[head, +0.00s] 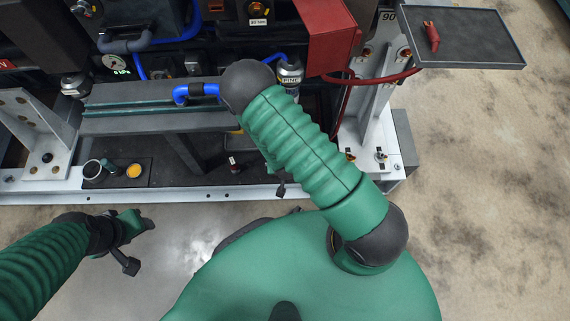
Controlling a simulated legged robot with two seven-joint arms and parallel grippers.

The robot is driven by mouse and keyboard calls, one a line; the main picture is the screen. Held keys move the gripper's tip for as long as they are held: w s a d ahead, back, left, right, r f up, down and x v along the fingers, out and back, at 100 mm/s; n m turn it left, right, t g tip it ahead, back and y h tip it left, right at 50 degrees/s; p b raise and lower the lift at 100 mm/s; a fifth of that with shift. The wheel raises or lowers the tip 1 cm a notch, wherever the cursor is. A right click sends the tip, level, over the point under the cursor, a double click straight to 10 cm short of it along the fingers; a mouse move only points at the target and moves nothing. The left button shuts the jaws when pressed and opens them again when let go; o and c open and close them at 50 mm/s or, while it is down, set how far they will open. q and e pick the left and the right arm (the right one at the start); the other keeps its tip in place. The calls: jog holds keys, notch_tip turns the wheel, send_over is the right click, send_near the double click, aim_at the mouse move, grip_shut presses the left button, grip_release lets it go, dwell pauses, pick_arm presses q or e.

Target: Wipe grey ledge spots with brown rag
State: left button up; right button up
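The grey ledge (150,122) runs across the front of the machine at left centre, with a teal strip along it. I cannot make out distinct spots on it at this size, and my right arm crosses in front of its right end. I see no brown rag. My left gripper (142,244) is at lower left, over the floor in front of the machine's base. Its fingers are spread and nothing shows between them. My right gripper (280,187) is mostly hidden under my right arm; only a dark tip shows below the ledge.
A round cup (93,170) and a small yellow-topped container (134,171) sit on the dark base tray. A dark side tray (470,40) holds a red part (432,37). The floor at right is clear.

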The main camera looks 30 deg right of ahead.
jog(key=shift+r, duration=0.1)
jog(key=shift+f+b, duration=0.3)
jog(key=shift+f, duration=0.25)
dwell(0.6)
